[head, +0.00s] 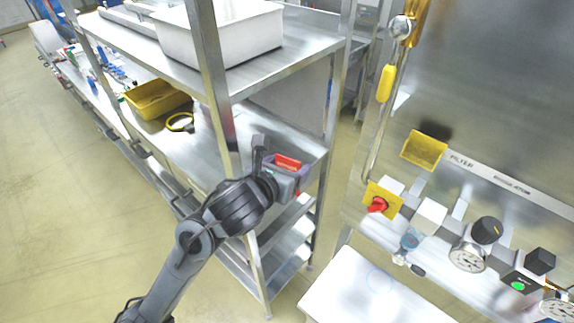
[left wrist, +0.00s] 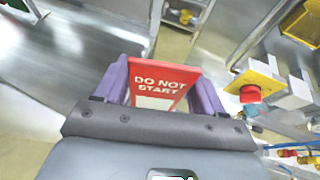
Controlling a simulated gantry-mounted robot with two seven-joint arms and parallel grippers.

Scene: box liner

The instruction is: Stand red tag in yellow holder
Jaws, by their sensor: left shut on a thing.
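The red tag (left wrist: 158,80) reads "DO NOT START" and has a white panel low on its face. My left gripper (left wrist: 161,92) is shut on it, with a purple finger on each side. In the head view the tag (head: 288,162) shows as a small red patch at my left gripper (head: 286,170), in front of the metal shelf. The yellow holder (head: 424,149) is on the steel panel to the right, apart from the tag. It also shows at the upper right of the left wrist view (left wrist: 302,24). My right gripper is not in view.
A red knob on a yellow plate (head: 382,202), gauges and fittings stick out below the holder. A metal shelf (head: 300,140) stands behind my left gripper, carrying a yellow bin (head: 155,99). A white surface (head: 365,292) lies below the panel. Open air separates gripper and panel.

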